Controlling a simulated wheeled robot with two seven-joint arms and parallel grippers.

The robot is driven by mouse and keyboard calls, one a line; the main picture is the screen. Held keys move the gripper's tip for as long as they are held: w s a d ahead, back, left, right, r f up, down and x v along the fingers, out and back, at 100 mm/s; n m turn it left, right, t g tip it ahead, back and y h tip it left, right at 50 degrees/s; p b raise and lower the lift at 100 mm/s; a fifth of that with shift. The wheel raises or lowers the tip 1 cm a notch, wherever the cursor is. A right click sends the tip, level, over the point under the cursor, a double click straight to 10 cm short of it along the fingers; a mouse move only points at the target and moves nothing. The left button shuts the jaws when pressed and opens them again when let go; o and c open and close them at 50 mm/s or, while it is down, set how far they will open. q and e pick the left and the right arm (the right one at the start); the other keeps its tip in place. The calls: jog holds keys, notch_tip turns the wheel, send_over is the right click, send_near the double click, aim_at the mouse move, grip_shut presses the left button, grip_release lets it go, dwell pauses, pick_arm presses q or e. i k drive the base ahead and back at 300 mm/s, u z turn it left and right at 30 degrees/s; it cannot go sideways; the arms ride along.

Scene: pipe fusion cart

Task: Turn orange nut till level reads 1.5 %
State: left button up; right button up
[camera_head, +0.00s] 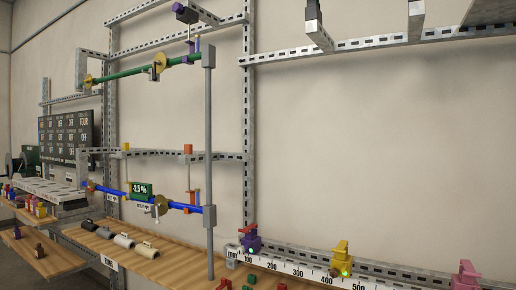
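A small green level display (141,190) sits on the blue pipe (110,189) at the lower left. Its white digits look like 2.5 %, perhaps with a minus sign; they are small. An orange block (188,148) sits at the perforated rail above the pipe, with a thin rod below it. An upright orange part (196,197) stands at the blue pipe's right end. I cannot tell which of these is the nut. Neither of my grippers shows.
A green pipe (130,69) runs above, beside a grey vertical post (209,150). A wooden shelf (160,266) holds several short cylinders. A numbered scale rail (300,268) carries purple (250,241), yellow (341,257) and pink (466,275) clamps.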

aim_at(188, 147)
jog(key=u, duration=0.35)
jog(key=i, duration=1.4)
jog(key=u, duration=0.2)
